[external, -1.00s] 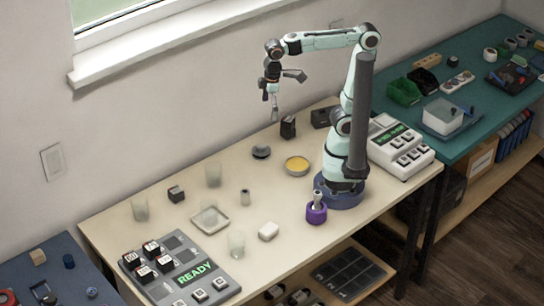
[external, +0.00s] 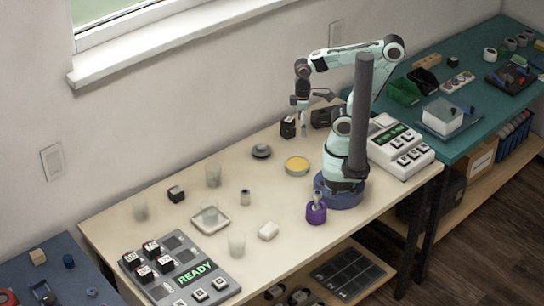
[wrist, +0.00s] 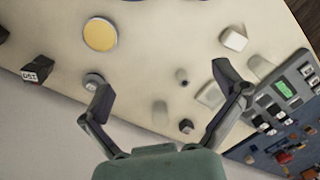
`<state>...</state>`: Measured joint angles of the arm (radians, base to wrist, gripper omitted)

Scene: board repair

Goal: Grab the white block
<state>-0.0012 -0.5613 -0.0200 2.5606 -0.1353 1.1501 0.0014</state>
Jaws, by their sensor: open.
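The white block (external: 268,231) is small with rounded edges and lies on the cream table, right of a clear glass. It also shows in the wrist view (wrist: 235,40), at the upper right, beyond the right finger. My gripper (external: 298,115) is raised at the back of the table near the dark blocks, well away from the white block. In the wrist view my gripper (wrist: 156,88) has its two dark fingers spread wide with nothing held between them.
Clear glasses (external: 237,245) stand near the block, with a shallow square dish (external: 224,224) to its left. A purple holder (external: 316,213) stands to its right and a yellow round dish (external: 297,166) behind. The grey READY panel (external: 160,287) fills the front left.

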